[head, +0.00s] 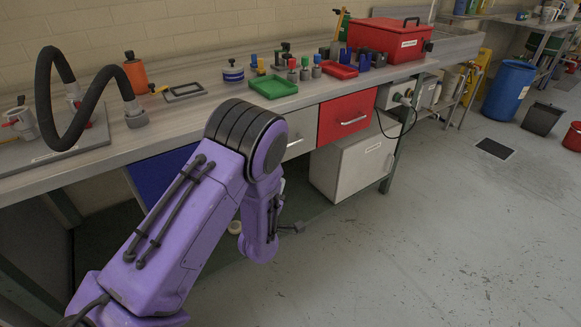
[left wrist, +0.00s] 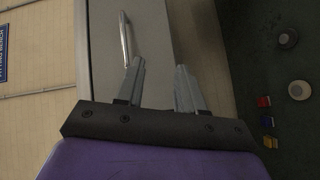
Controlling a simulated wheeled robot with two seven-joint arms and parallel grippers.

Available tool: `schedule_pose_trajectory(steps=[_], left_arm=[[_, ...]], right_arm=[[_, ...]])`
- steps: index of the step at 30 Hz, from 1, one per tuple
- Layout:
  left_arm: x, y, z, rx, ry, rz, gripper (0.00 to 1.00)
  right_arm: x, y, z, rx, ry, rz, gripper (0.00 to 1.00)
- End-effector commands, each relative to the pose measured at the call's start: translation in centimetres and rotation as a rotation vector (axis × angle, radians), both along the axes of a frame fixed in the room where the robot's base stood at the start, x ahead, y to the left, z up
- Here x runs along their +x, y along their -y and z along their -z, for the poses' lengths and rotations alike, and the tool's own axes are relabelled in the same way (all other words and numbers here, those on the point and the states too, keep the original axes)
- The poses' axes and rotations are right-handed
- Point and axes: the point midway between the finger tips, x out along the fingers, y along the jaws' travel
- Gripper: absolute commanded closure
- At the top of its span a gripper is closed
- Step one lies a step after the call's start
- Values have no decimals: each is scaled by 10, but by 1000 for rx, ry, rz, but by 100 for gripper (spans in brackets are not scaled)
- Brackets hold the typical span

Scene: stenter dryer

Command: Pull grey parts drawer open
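The grey parts drawer (head: 300,132) is under the workbench, between a blue and a red drawer. My arm hides its left part, and its front looks flush with the red one. In the left wrist view a grey drawer front (left wrist: 102,50) with a silver bar handle (left wrist: 125,40) is ahead of the fingers. My left gripper (left wrist: 160,84) is open, with nothing between its fingers. One finger overlaps the handle's near end in the picture; I cannot tell whether they touch. In the head view the left gripper (head: 292,228) is low, below the bench front. My right gripper is not in view.
The red drawer (head: 346,116) and a grey cabinet (head: 354,160) stand right of the grey drawer. The blue drawer (head: 158,175) is to the left. The benchtop holds a green tray (head: 273,87), a red toolbox (head: 390,38) and a black hose (head: 75,130).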

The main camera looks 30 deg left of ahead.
Motion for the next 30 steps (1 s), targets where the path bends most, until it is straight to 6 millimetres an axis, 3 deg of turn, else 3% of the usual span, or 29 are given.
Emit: schedule_pose_trajectory(steps=[1,3,6,18,29,30], left_arm=[[17,-3,-12,-46,117,5,62],[30,-6,-35,-96,219,14,62],[43,-12,-48,-116,255,17,62],[115,-44,-56,-113,244,11,62],[125,-49,-57,-113,241,10,62],[125,-49,-57,-112,240,10,69]], right_arm=[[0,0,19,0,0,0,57],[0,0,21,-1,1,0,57],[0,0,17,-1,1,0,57],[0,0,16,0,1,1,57],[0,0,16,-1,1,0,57],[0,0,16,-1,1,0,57]])
